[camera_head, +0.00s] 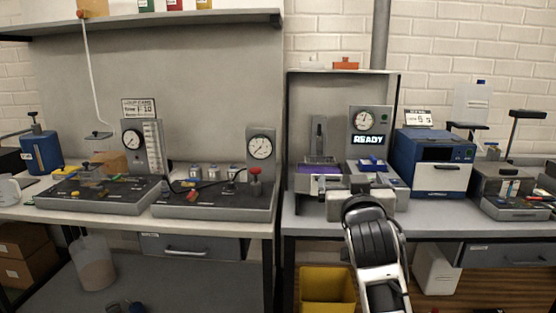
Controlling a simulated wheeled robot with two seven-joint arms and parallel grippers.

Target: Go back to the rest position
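My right arm (374,235) reaches in from the bottom toward the station with the lit READY display (369,139). Its hand end lies at the front of that station, by the pale block and blue parts (392,181). The arm's own links hide the fingertips, so I cannot tell whether the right gripper is open or holds anything. I cannot make out my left gripper in this view. No sealed cylinder can be clearly picked out.
A grey cabinet frame (291,125) surrounds the station's left and top. A blue-and-white machine (436,165) stands close on its right. Gauge panels (260,148) and trays stand on the left bench. A yellow bin (327,288) sits below, left of my arm.

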